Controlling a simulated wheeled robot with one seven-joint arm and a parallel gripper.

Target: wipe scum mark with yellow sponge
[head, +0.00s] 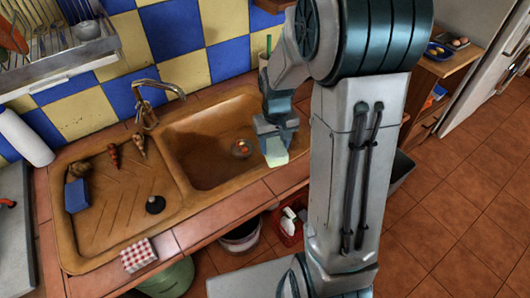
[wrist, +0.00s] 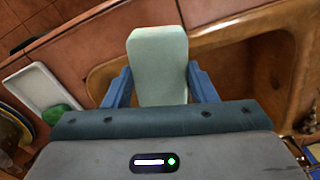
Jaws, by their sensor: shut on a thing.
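My gripper (head: 276,138) hangs at the right end of the sink, over the basin's right rim. It is shut on a pale yellow-green sponge (head: 275,153), which points downward. In the wrist view the sponge (wrist: 158,62) stands out between the two blue fingers. The brown sink basin (head: 205,150) is left of the gripper, with the drain (head: 241,148) at its bottom. I cannot make out a clear scum mark in either view. Whether the sponge touches the rim cannot be told.
A faucet (head: 152,105) stands behind the sink. The drainboard on the left holds a blue block (head: 77,195), shell-like brown things and a black stopper (head: 155,204). A checked cloth (head: 138,255) lies on the front edge. A white dish (wrist: 42,86) with a green thing is in the wrist view.

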